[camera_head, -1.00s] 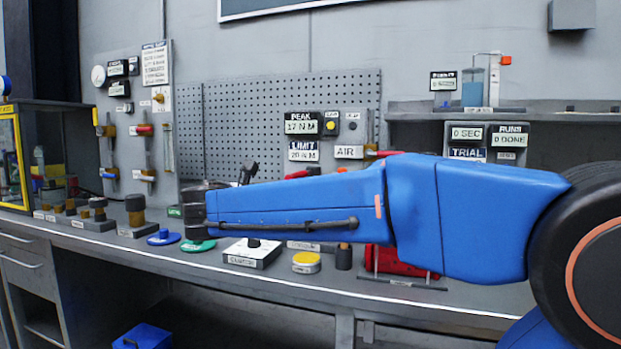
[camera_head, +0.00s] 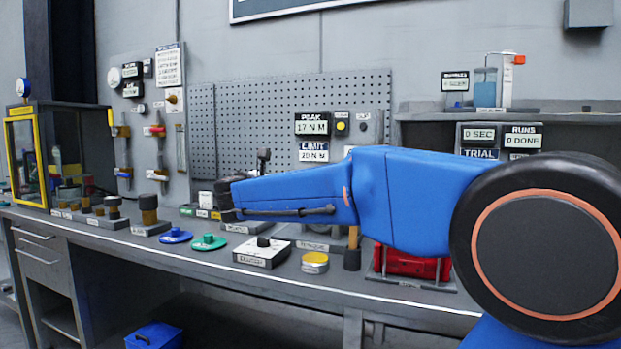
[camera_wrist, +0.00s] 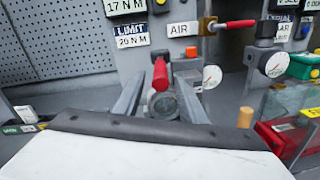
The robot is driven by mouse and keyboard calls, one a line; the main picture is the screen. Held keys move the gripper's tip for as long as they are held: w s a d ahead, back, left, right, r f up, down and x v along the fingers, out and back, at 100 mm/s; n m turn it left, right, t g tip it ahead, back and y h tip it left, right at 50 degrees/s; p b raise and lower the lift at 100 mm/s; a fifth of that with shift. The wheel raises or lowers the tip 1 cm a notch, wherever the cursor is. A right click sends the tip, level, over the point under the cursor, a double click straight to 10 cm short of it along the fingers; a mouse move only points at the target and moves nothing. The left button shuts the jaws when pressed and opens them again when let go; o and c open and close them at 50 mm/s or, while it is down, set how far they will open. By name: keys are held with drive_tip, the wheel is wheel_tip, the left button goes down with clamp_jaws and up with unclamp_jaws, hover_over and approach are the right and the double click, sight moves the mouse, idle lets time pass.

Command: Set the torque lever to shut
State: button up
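In the wrist view a red-gripped lever (camera_wrist: 160,74) points toward the camera, below the LIMIT 20 N M sign. A dark round part (camera_wrist: 164,104) shows under its grip. No label on this lever is readable, so I cannot confirm it is the torque lever. My gripper (camera_wrist: 161,86) has its two grey fingers apart, one on each side of the lever as seen here. Whether they touch it cannot be told. In the head view my blue arm hides the lever and the gripper tips.
A second red-handled lever (camera_wrist: 235,24) sits right of the AIR sign (camera_wrist: 180,29). A gauge (camera_wrist: 211,77) stands close on the right.

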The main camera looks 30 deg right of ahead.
drive_tip(key=x, duration=0.8)
drive_tip(key=shift+w+d, duration=0.3)
clamp_jaws()
